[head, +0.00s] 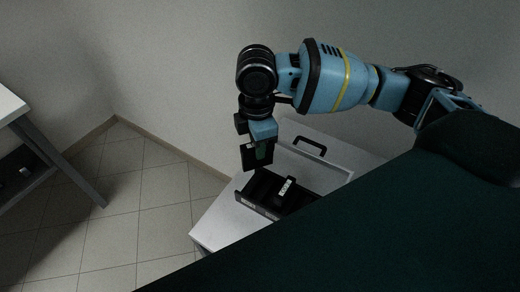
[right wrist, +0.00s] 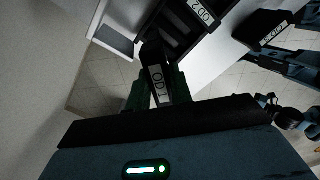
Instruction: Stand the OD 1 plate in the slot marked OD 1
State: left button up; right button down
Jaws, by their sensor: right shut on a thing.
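The OD 1 plate is a dark plate (head: 249,157) held upright below my right gripper (head: 262,150) in the head view. In the right wrist view its white OD 1 label (right wrist: 158,82) shows between the dark green fingers of my right gripper (right wrist: 157,95), which is shut on it. The black slotted rack (head: 249,207) is just below the plate in the head view, and the plate looks above it. A slot label reading OD 2 (right wrist: 199,12) shows in the right wrist view. The OD 1 slot marking cannot be read. My left gripper is not in view.
The rack stands on a white table (head: 213,228). Another black piece with a white label (head: 286,187) stands at the rack; its text is unclear. A tray or case with a black handle (head: 310,146) lies behind. Another table (head: 10,105) is at far left.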

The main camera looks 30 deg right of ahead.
jog(key=n, duration=0.3)
jog(key=shift+s+a+f+n, duration=0.15)
jog(key=shift+s+f+n, duration=0.05)
jog(key=shift+s+n, duration=0.2)
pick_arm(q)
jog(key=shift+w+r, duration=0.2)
pick_arm(e)
jog(key=n, duration=0.4)
jog(key=shift+s+f, duration=0.2)
jog(key=shift+s, duration=0.15)
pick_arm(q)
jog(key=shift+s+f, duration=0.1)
pick_arm(e)
jog(key=shift+f, duration=0.15)
